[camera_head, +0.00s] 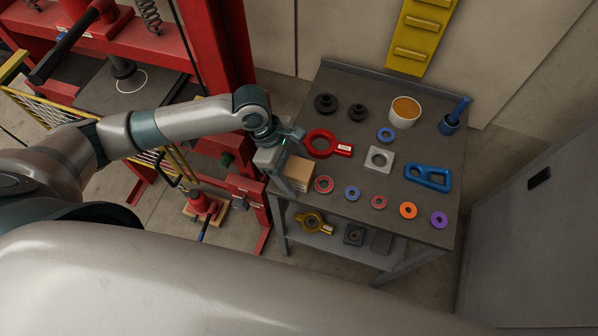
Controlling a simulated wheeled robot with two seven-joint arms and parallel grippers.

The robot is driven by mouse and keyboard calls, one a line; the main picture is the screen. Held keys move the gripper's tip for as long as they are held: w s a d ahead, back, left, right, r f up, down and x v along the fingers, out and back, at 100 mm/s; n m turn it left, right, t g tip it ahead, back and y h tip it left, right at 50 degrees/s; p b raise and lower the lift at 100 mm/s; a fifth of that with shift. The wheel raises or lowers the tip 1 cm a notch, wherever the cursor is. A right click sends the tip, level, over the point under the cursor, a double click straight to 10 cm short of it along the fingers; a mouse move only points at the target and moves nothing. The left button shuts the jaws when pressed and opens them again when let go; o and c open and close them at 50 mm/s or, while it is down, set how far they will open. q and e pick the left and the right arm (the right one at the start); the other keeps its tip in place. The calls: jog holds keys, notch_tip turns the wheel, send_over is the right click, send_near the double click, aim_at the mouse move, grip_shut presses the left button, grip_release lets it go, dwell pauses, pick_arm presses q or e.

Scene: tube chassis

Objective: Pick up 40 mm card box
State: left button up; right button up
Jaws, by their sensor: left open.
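The card box (299,170) is a small tan cardboard cube at the left edge of the grey workbench (340,100). My left gripper (283,178) is at the box's left side, its jaws pointing down, open. Part of the box is hidden behind the gripper, and I cannot tell whether the fingers touch it or stand around it. My right gripper is not in view.
Several coloured rings, a grey square plate (379,158), a blue bracket (428,177) and a white cup (405,112) fill the bench. A red press frame (228,45) stands at left.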

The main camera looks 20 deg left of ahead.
aim_at(300, 170)
pick_arm(q)
jog(key=c, duration=1.4)
jog(key=shift+o, duration=0.2)
jog(key=shift+r, duration=0.1)
jog(key=shift+r, duration=0.45)
jog(key=r, duration=0.1)
jog(key=r+b, duration=0.1)
jog(key=r, duration=0.1)
jog(key=shift+s+d+r, duration=0.15)
jog(key=shift+s+d, duration=0.05)
jog(key=shift+d, duration=0.05)
jog(key=s+d+r+b, duration=0.1)
jog(key=s+d+r, duration=0.5)
jog(key=s+d, duration=0.1)
jog(key=shift+s+d+r, duration=0.25)
jog(key=shift+s+r, duration=0.15)
jog(key=shift+s, duration=0.15)
